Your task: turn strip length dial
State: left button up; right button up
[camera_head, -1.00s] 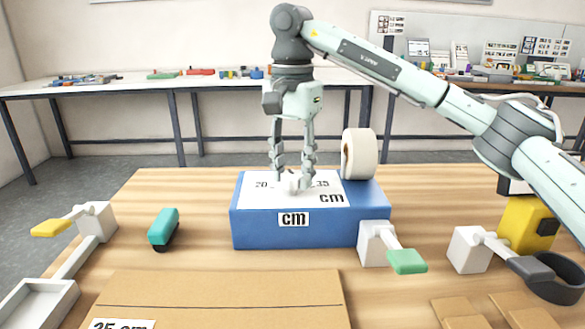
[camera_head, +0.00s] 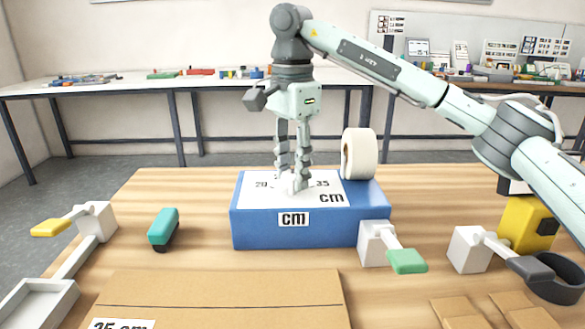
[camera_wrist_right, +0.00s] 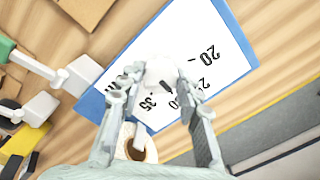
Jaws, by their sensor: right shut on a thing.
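The blue box (camera_head: 295,233) stands mid-table with a white scale plate (camera_head: 335,197) on top, marked with numbers such as 20 and 35, and a "cm" label on its front. My right gripper (camera_head: 292,187) points down at the plate. It is shut on the small white dial (camera_wrist_right: 160,72), seen between the fingers in the right wrist view. The gripper mostly hides the dial in the head view. The wrist view also shows the scale plate (camera_wrist_right: 215,60) and the box's blue edge (camera_wrist_right: 92,106). My left gripper is not in view.
A white tape roll (camera_head: 359,154) stands at the box's back right. A green-tipped lever (camera_head: 405,261) is at its front right, and a teal block (camera_head: 163,228) lies to the left. Cardboard (camera_head: 220,300) lies in front. A yellow-tipped lever (camera_head: 52,228) is far left.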

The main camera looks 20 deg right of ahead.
aim_at(292, 174)
jog(key=m, duration=0.5)
jog(key=shift+m, duration=0.3)
jog(key=m, duration=0.5)
jog(key=shift+m, duration=0.4)
jog(key=o, duration=1.2)
jog(key=shift+c, duration=0.2)
notch_tip(292, 174, up, 12)
